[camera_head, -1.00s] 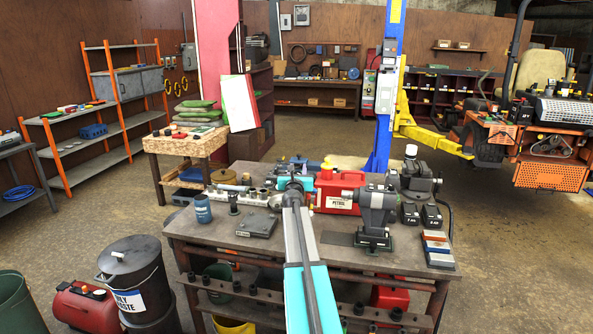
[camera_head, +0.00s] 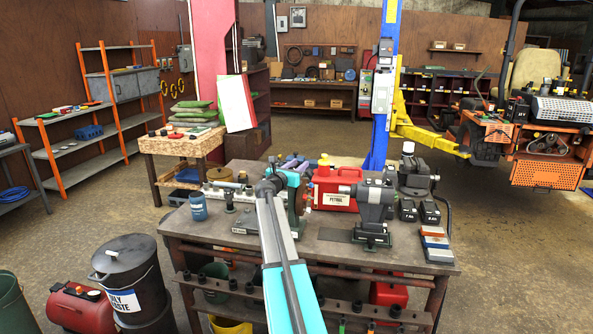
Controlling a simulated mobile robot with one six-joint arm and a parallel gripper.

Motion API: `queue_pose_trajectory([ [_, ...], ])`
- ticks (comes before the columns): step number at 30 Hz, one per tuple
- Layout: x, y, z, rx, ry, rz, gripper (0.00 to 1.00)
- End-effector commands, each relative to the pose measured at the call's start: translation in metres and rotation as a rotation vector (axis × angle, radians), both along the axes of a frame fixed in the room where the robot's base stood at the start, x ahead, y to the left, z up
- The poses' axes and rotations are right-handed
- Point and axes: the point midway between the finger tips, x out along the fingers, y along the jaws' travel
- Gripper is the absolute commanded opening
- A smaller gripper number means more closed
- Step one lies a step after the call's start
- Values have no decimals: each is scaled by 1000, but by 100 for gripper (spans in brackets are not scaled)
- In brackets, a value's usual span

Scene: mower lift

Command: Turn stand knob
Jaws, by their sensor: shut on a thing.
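My arm reaches over the workbench (camera_head: 330,250), and its teal wrist is turned to the right. My gripper (camera_head: 303,200) is beyond the wrist, low over the bench and mostly hidden by it. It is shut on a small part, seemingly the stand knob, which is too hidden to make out. A dark grey stand-like machine (camera_head: 374,207) is just right of my gripper, with a short cylinder pointing left toward it. I cannot tell whether the knob belongs to this machine.
A red petrol can (camera_head: 333,190) stands close behind my gripper. A blue-grey can (camera_head: 199,207) stands at the bench's left. Black batteries (camera_head: 429,212) and coloured blocks (camera_head: 436,245) lie at the right. A waste bin (camera_head: 128,275) stands on the floor in front left.

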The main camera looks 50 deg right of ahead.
Motion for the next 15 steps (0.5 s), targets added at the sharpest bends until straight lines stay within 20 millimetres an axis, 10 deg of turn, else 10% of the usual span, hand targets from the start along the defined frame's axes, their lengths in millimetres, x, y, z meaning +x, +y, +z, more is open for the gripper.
queue_pose_trajectory([
  [15, -10, -2, -12, 8, 2, -330, 9],
])
